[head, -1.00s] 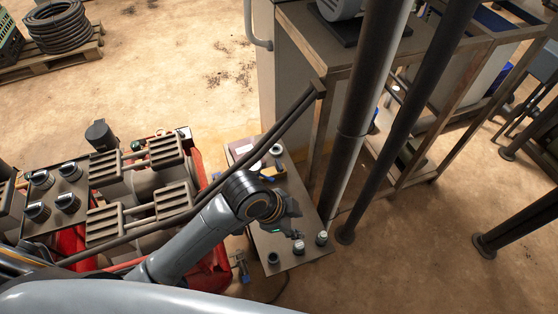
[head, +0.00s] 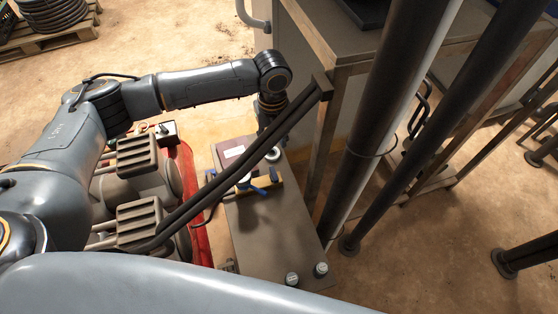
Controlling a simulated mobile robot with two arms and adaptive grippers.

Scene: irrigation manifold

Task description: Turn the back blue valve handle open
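A small brass-coloured manifold (head: 262,186) with blue handles sits on the grey bench top. One blue handle (head: 258,190) is at its front, another blue part (head: 274,174) stands at its right, and a small blue part shows at its left. I cannot tell clearly which is the back handle; dark pipes cross in front. My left arm comes in from the left and bends down behind the manifold. My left gripper (head: 274,130) is beyond the pipes, mostly hidden; its fingers cannot be made out. My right gripper is out of view.
The bench top (head: 275,225) is bare in its middle, with small white-topped fittings (head: 320,269) at its front. Two dark pipes (head: 225,165) slant across the view. A thick upright post (head: 375,120) stands right of the bench. Red-framed machinery (head: 140,205) is at the left.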

